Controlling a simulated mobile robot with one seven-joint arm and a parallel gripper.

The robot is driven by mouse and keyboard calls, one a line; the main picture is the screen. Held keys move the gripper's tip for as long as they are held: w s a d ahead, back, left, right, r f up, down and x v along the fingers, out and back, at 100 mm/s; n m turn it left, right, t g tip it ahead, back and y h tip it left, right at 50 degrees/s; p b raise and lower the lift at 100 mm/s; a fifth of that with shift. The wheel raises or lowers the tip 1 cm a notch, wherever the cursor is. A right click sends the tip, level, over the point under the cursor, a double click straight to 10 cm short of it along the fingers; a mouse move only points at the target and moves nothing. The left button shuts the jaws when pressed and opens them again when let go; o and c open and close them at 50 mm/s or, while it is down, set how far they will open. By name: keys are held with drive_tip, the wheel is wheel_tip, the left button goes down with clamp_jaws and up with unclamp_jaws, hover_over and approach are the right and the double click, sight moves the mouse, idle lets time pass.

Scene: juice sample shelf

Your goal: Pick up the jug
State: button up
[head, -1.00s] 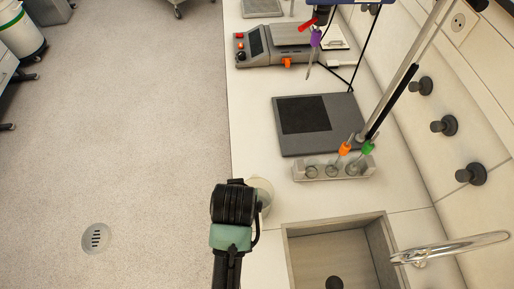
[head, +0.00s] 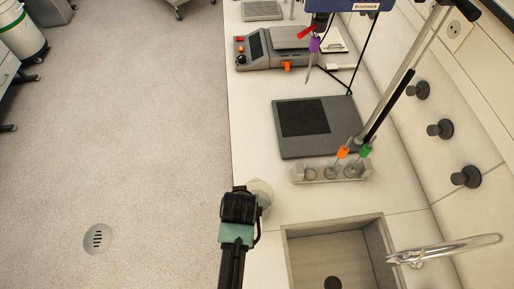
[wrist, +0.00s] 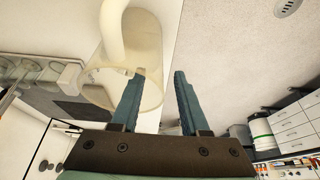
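The jug (head: 264,190) is a pale, translucent vessel on the white counter near its left edge, partly hidden behind my gripper in the head view. In the wrist view the jug (wrist: 147,62) is at upper left, with its pale handle (wrist: 111,25) toward the top and its round rim facing the camera. My gripper (wrist: 160,75) is open, with two green fingers apart. The left finger overlaps the jug's wall in the picture; whether it touches cannot be told. The right finger is clear of the jug. In the head view the fingertips are hidden.
A sink (head: 335,255) with a tap (head: 440,250) is at the right. A rack (head: 310,178) with several glass flasks stands beyond the jug, then a dark grey plate device (head: 335,145). A stand rod (head: 390,110) leans above. Open floor (head: 150,150) lies left of the counter.

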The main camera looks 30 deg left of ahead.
clamp_jaws()
drive_tip(key=shift+s, duration=0.15)
idle(1.1)
